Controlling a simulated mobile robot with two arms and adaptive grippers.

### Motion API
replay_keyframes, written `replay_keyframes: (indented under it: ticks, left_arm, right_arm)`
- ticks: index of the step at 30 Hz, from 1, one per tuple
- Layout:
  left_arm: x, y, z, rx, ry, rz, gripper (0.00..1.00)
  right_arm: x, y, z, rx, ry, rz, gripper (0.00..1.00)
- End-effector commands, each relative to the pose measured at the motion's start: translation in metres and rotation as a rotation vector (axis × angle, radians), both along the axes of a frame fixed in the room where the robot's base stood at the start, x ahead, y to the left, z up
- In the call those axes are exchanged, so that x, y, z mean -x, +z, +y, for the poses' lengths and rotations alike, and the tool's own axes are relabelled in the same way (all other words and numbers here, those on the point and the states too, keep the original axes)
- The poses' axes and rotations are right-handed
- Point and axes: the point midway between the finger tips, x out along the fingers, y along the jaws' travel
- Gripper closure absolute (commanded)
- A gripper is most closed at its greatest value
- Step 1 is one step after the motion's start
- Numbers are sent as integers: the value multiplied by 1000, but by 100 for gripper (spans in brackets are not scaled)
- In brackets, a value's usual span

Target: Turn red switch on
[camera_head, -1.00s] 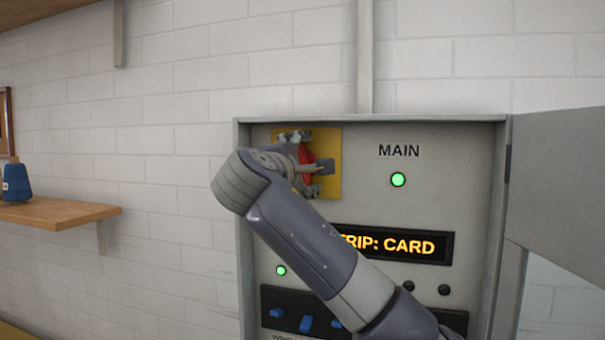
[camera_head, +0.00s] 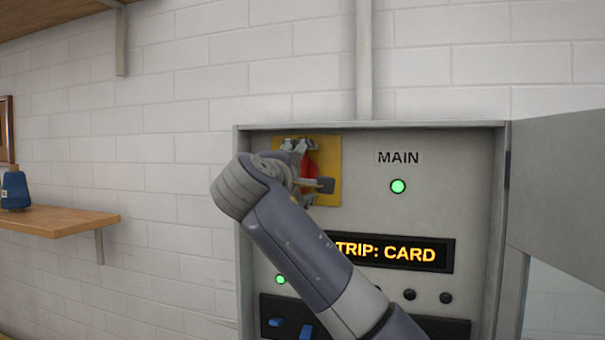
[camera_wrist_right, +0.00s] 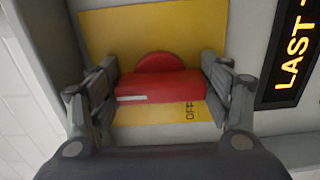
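The red switch (camera_wrist_right: 160,85) is a round knob with a bar handle on a yellow plate (camera_wrist_right: 150,30). The bar has a white mark near its left end in the right wrist view, and the word OFF is printed below its right part. My right gripper (camera_wrist_right: 160,72) has one finger at each end of the bar, with no clear gap on either side. In the head view the red switch (camera_head: 311,165) is partly hidden behind my right gripper (camera_head: 304,170) and wrist. My left gripper is not in view.
The grey panel box (camera_head: 470,190) has an open door (camera_head: 560,190) at right. A green lamp (camera_head: 398,186) sits under MAIN, above a lit display (camera_head: 400,254). Blue switches (camera_head: 305,331) are low on the panel. A wooden shelf (camera_head: 60,219) with a blue spool (camera_head: 15,190) is left.

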Motion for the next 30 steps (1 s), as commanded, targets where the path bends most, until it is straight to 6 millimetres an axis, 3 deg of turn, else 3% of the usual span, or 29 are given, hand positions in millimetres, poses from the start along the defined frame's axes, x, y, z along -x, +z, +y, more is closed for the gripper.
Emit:
replay_keyframes:
  ticks: [3,17,22,30]
  left_arm:
    - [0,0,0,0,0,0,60]
    - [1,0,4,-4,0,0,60]
    - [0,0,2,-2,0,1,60]
    - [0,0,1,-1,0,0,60]
  right_arm:
    - [0,-1,0,-3,0,1,8]
    - [5,0,2,-1,2,-1,8]
    - [28,0,11,0,6,-1,8]
    - [83,0,28,-2,4,-1,8]
